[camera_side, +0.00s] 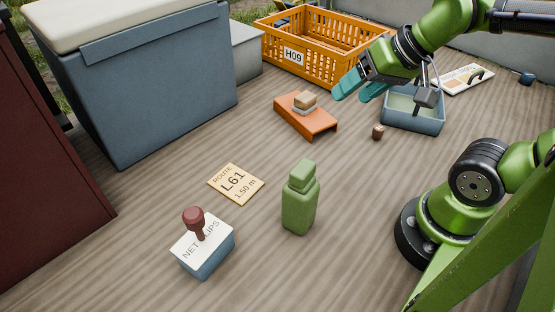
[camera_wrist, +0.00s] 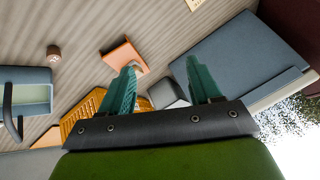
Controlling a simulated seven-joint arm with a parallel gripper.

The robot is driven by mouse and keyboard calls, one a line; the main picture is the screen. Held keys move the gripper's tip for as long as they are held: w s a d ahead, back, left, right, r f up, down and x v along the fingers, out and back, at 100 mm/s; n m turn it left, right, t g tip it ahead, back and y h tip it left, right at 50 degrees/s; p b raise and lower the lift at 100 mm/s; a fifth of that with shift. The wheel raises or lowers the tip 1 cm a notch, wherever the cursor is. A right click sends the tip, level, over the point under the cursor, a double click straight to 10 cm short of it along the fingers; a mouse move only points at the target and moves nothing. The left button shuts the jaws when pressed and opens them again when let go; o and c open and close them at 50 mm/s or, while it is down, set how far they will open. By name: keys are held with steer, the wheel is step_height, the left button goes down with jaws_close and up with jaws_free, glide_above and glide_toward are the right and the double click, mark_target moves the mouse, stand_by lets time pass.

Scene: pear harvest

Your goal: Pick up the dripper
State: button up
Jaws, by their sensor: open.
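A small brown, short round piece (camera_side: 377,131) lies on the wooden deck in front of the blue tray; it may be the dripper, but I cannot tell for sure. It also shows in the wrist view (camera_wrist: 54,54) at the upper left. My gripper (camera_side: 358,91) has teal fingers, spread apart and empty, above the deck behind the brown piece and between the orange stand and the blue tray. In the wrist view the fingers (camera_wrist: 161,66) are apart with nothing held between them.
An orange stand (camera_side: 311,123) bears a small block. The blue tray (camera_side: 414,124) holds a dark-handled tool. An orange crate (camera_side: 318,66) stands behind. The middle deck is clear.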

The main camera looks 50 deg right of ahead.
steer(key=w+d+f+g+h, duration=0.1)
steer(key=w+d+f+g, duration=0.1)
steer(key=d, duration=0.4)
steer(key=w+d+f+g+h, duration=0.1)
steer(key=d+f, duration=0.1)
steer(key=d, duration=0.3)
steer(key=n+g, duration=0.4)
steer(key=n, duration=0.8)
glide_above(379, 127)
step_height(379, 127, down, 3)
steer(key=f, duration=1)
steer(key=shift+w+d+f, duration=0.15)
steer(key=shift+w+f, duration=0.1)
steer(key=shift+f, duration=0.15)
steer(key=shift+s+a+f, duration=0.1)
steer(key=shift+s+f, duration=0.05)
steer(key=shift+f, duration=1.15)
steer(key=shift+s+a+f, duration=0.1)
steer(key=shift+s+f, duration=0.05)
steer(key=shift+f, duration=1.15)
steer(key=c, duration=1.1)
